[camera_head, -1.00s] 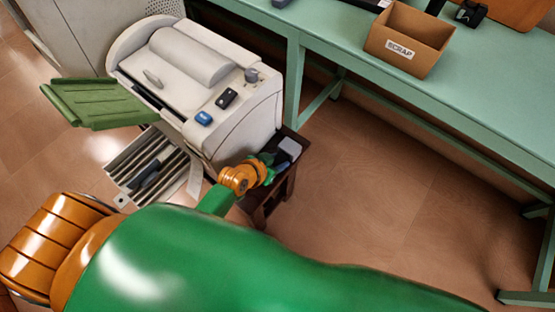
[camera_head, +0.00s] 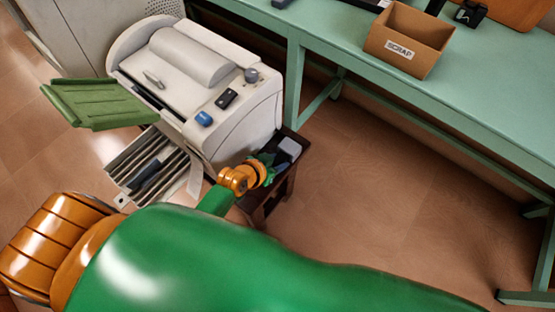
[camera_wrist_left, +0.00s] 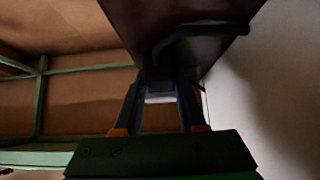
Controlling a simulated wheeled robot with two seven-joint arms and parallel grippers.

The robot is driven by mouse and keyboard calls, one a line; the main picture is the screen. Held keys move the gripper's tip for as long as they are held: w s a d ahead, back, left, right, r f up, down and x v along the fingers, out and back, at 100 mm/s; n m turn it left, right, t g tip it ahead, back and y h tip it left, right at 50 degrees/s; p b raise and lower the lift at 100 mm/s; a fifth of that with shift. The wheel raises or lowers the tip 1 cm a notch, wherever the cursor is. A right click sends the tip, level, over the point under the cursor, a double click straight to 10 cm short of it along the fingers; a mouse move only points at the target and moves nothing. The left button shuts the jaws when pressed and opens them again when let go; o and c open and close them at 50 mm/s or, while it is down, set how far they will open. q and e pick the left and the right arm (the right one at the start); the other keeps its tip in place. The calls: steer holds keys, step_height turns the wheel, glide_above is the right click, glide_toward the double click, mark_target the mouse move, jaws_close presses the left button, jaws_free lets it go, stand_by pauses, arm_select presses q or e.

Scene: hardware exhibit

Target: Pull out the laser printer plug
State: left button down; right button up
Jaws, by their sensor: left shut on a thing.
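The white laser printer (camera_head: 235,125) stands at the upper left of the head view, with a green tray on its left side. My left gripper (camera_head: 270,162) is at the printer's lower right side, over a small dark stand (camera_head: 283,178). In the left wrist view, my left gripper's two dark fingers (camera_wrist_left: 160,92) are shut on a small pale grey piece, apparently the plug (camera_wrist_left: 160,97). A dark cord (camera_wrist_left: 205,31) curves across the dark surface just beyond them. The head view does not show the plug clearly. My right gripper is not in view.
A pale grey block (camera_head: 289,147) sits on the dark stand close to my left gripper. A green workbench (camera_head: 470,95) with a cardboard scrap box (camera_head: 408,40) runs along the upper right. The floor (camera_head: 375,190) below the bench is clear.

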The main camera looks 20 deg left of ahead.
arm_select(q)
steer(key=shift+s+a+r+p, duration=0.1)
steer(key=shift+s+a+p, duration=0.25)
steer(key=shift+s, duration=0.3)
steer(key=shift+s+a+p, duration=0.15)
steer(key=shift+s+p, duration=0.25)
steer(key=shift+s, duration=0.2)
steer(key=shift+s+a, duration=0.1)
steer(key=shift+s, duration=0.2)
steer(key=shift+f, duration=0.25)
steer(key=shift+c, duration=2.4)
jaws_free()
steer(key=shift+r, duration=0.1)
steer(key=shift+s, duration=0.1)
steer(key=p+v, duration=0.2)
steer(key=v, duration=0.4)
steer(key=shift+a+r+p, duration=0.1)
steer(key=shift+r+p, duration=0.05)
steer(key=shift+p, duration=0.15)
steer(key=shift+s+a+r, duration=0.1)
steer(key=shift+s+r, duration=0.2)
steer(key=shift+s, duration=0.1)
